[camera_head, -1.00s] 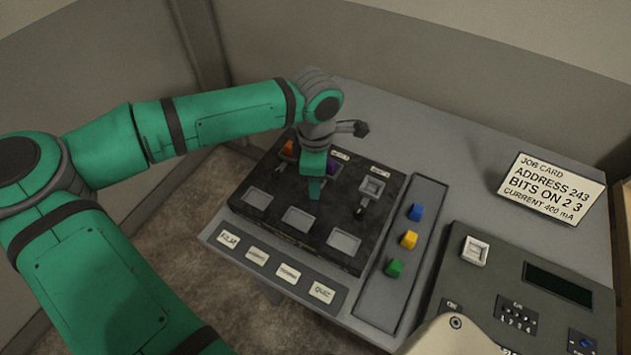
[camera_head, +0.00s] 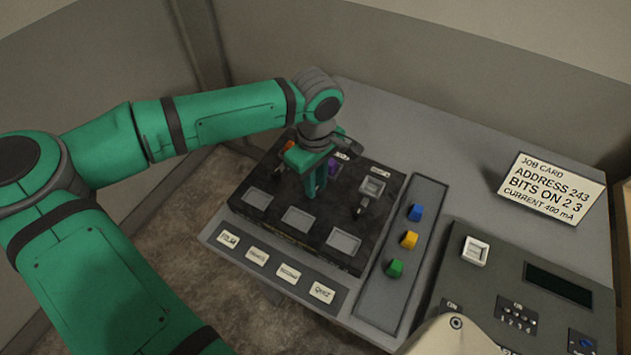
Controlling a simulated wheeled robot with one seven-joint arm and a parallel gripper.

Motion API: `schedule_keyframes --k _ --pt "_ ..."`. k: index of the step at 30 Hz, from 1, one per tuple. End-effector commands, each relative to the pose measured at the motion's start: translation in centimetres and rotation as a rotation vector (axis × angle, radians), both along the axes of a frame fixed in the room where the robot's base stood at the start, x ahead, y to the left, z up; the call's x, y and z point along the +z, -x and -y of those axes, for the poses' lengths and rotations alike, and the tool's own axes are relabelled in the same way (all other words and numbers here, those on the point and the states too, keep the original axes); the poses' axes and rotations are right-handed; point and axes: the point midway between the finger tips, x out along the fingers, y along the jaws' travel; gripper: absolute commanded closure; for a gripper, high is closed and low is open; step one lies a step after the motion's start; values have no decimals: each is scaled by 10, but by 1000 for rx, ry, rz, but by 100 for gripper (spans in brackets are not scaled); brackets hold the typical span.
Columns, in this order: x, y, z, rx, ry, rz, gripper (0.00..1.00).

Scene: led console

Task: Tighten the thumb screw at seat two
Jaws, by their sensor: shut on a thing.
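The dark seat board (camera_head: 388,222) lies on the console, with seats in a back row and a front row. A purple block (camera_head: 333,166) sits in the middle back seat, beside a small label I take as seat two. My gripper (camera_head: 316,192) points down just in front of that block, its fingers close together and low at the board. The thumb screw there is hidden by the fingers; my gripper is shut on it. Another thumb screw (camera_head: 360,210) stands by the empty right back seat (camera_head: 373,187). An orange block (camera_head: 289,146) sits in the left back seat, partly hidden.
A side tray (camera_head: 378,295) holds blue (camera_head: 415,212), yellow (camera_head: 409,239) and green (camera_head: 396,268) blocks. A control panel (camera_head: 475,280) and a job card (camera_head: 549,190) stand at the right. Label plates (camera_head: 289,273) line the front edge.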

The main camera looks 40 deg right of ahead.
Motion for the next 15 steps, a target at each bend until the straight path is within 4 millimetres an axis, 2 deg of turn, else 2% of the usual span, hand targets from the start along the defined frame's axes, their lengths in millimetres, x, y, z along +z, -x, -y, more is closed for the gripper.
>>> schedule_keyframes --k 14,15 --pt "2 -1 1 -15 5 4 100" --pt "2 -1 1 -14 4 3 76"
